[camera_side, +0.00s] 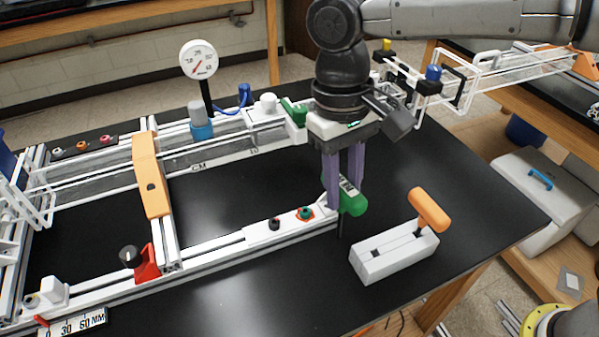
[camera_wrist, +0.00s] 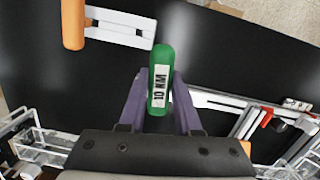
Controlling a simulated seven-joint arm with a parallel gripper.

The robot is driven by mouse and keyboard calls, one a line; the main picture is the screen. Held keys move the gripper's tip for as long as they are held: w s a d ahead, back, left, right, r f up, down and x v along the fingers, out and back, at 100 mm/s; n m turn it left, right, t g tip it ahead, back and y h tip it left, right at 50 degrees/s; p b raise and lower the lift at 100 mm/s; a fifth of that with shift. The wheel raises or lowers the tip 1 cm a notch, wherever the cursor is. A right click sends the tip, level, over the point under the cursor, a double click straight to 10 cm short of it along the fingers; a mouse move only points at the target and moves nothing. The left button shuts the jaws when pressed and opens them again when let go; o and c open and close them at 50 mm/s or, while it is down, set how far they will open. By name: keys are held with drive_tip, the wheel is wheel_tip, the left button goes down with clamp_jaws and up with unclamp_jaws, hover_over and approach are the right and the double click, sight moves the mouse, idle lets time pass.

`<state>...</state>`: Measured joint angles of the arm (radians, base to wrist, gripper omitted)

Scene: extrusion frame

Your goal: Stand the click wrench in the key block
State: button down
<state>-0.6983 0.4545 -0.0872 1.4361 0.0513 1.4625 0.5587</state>
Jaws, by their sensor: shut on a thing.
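My gripper (camera_side: 344,188) is shut on the green click wrench (camera_side: 352,203), which carries a "10 NM" label. The wrench (camera_wrist: 160,62) also shows between my purple fingers in the wrist view. In the side view its dark shank points down, close to the right end of the front rail; I cannot tell whether its tip touches anything. The key block (camera_side: 395,254) is a white block with dark slots on the table to the right. An orange-handled tool (camera_side: 429,209) stands in its far end. In the wrist view the block (camera_wrist: 122,30) is at the upper left.
The white extrusion frame's front rail (camera_side: 255,241) lies left of my gripper, with a red and a green screw near its end. An orange crossbar (camera_side: 151,180) spans the frame. A dial gauge (camera_side: 198,60) stands behind. Bare black table lies around the block.

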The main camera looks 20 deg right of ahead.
drive_tip(key=s+d+r+m, duration=0.1)
drive_tip(key=s+d+r, duration=0.1)
drive_tip(key=s+d, duration=0.2)
drive_tip(key=shift+d+r, duration=0.25)
drive_tip(key=shift+d, duration=0.45)
drive_tip(key=shift+s, duration=0.1)
drive_tip(key=shift+f, duration=2.3)
drive_tip(key=shift+f, duration=1.7)
drive_tip(key=shift+f, duration=0.35)
drive_tip(key=shift+f, duration=0.2)
